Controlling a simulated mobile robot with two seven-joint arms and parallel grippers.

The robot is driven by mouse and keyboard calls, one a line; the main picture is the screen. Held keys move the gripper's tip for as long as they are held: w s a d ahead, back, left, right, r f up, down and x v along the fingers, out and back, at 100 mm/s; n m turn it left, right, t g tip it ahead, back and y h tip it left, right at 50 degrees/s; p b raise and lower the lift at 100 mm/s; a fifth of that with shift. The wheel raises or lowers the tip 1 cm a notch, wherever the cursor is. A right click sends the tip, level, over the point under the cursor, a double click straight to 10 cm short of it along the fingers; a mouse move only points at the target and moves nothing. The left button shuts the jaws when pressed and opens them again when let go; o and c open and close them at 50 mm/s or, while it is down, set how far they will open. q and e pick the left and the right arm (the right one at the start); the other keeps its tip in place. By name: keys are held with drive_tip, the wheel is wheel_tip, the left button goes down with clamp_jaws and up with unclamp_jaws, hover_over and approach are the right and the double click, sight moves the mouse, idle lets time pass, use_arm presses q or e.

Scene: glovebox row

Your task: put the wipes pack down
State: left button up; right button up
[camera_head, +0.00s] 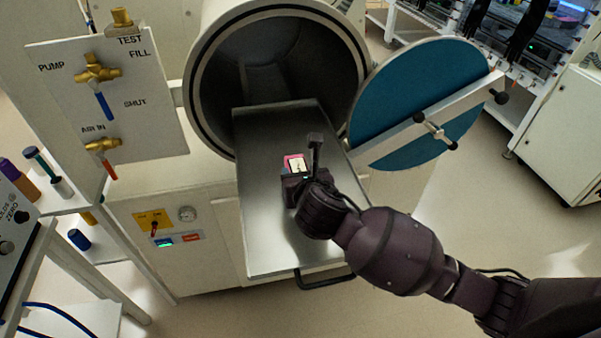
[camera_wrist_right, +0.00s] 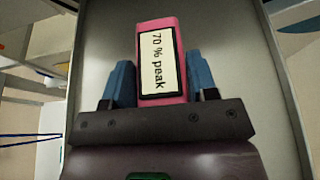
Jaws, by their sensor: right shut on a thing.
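In the head view the pack (camera_head: 295,162) shows as a small pink and white patch beyond my right gripper (camera_head: 298,172). Both are over the metal tray (camera_head: 267,225) that extends from the round chamber. I cannot tell whether the pack touches the tray. My left gripper is not in view.
The round chamber opening (camera_head: 275,50) is behind the tray, with its teal door (camera_head: 410,95) swung open to the right. A valve panel (camera_head: 150,120) stands at the left. The tray's front part is bare, with a black handle (camera_head: 325,280) at its edge.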

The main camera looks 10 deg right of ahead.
drive_tip(key=shift+f, duration=0.15)
drive_tip(key=o, duration=1.2)
drive_tip(key=shift+c, duration=0.2)
drive_tip(key=v, duration=1)
drive_tip(key=shift+s+r, duration=0.25)
drive_tip(key=shift+s, duration=0.1)
drive_tip(key=f+m, duration=0.2)
drive_tip(key=d+f+m+g, duration=0.1)
drive_tip(key=f+m, duration=0.2)
drive_tip(key=f+m+y+b, duration=0.1)
drive_tip(key=f+m, duration=0.1)
drive_tip(key=m, duration=0.1)
drive_tip(key=shift+s+d+f, duration=0.1)
drive_tip(key=shift+d+f, duration=0.05)
drive_tip(key=shift+d, duration=0.05)
drive_tip(key=s+d+f+m, duration=0.4)
drive_tip(key=d+f+m, duration=0.1)
drive_tip(key=m, duration=0.4)
drive_tip(key=s+d+f+m+b, duration=0.1)
drive_tip(key=s+d+f+m, duration=0.3)
drive_tip(key=f+m, duration=0.3)
drive_tip(key=s+d+f+m+g+h+b, duration=0.1)
drive_tip(key=s+d+f+m, duration=0.3)
drive_tip(key=f+m, duration=0.3)
drive_tip(key=d+m, duration=0.1)
drive_tip(key=m, duration=0.3)
drive_tip(key=shift+s+d, duration=0.3)
drive_tip(key=shift+d, duration=0.1)
